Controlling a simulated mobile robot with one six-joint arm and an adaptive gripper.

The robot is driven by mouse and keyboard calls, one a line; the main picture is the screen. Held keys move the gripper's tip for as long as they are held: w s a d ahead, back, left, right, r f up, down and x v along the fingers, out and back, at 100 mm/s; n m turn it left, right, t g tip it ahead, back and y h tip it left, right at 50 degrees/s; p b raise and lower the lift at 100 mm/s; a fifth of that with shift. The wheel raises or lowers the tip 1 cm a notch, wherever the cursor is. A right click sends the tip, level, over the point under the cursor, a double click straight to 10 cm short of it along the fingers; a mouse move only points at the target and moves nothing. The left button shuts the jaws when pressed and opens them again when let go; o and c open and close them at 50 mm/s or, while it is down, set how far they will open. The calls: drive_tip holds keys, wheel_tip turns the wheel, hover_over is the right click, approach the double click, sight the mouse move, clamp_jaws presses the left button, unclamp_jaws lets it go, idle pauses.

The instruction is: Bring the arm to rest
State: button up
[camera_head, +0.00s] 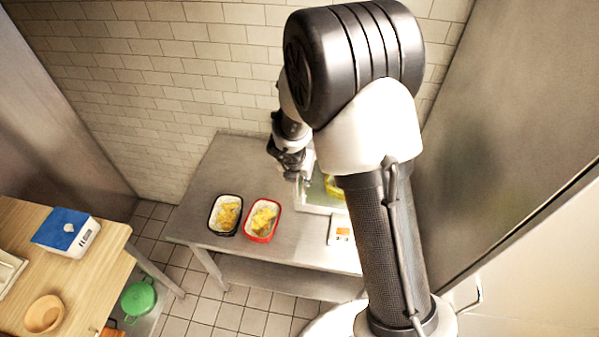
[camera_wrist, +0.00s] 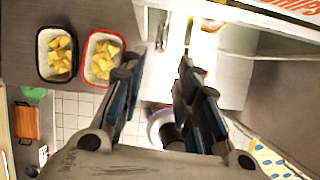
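My arm rises in the right half of the head view and bends over the steel table (camera_head: 205,185). My gripper (camera_head: 298,172) shows small beyond the arm, above the table's back part, partly hidden by the arm's own links. In the wrist view my gripper (camera_wrist: 156,80) has its two dark fingers spread apart, with nothing between them. It appears raised above the table, not touching anything.
A black-rimmed dish (camera_head: 213,228) and a red-rimmed dish (camera_head: 273,234) hold yellow pieces on the table. A white device (camera_head: 335,232) stands right of them. A wooden counter (camera_head: 25,215) is at left, with a blue-topped scale (camera_head: 85,240) and bowl (camera_head: 44,314). Tiled wall behind.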

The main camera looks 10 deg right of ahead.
drive_tip(key=shift+v, duration=1)
drive_tip(key=shift+w, duration=0.1)
drive_tip(key=w+a+r+n+t+y+b, duration=0.1)
drive_tip(key=a+r+n+t+y+b, duration=0.4)
drive_tip(key=r+n+b, duration=0.7)
drive_tip(key=s+a+f+n+y+b, duration=0.1)
drive_tip(key=s+a+f+n+b, duration=0.25)
drive_tip(key=s+n, duration=0.55)
drive_tip(key=s+d+f+n+g+h+b, duration=0.2)
drive_tip(key=s+d+f+n+b, duration=0.3)
drive_tip(key=s+n, duration=0.5)
drive_tip(key=s+d+f+n+g+h+b, duration=0.2)
drive_tip(key=s+d+f+n+b, duration=0.4)
drive_tip(key=s+n, duration=0.4)
drive_tip(key=shift+s+f+b, duration=0.4)
drive_tip(key=shift+s+f, duration=0.15)
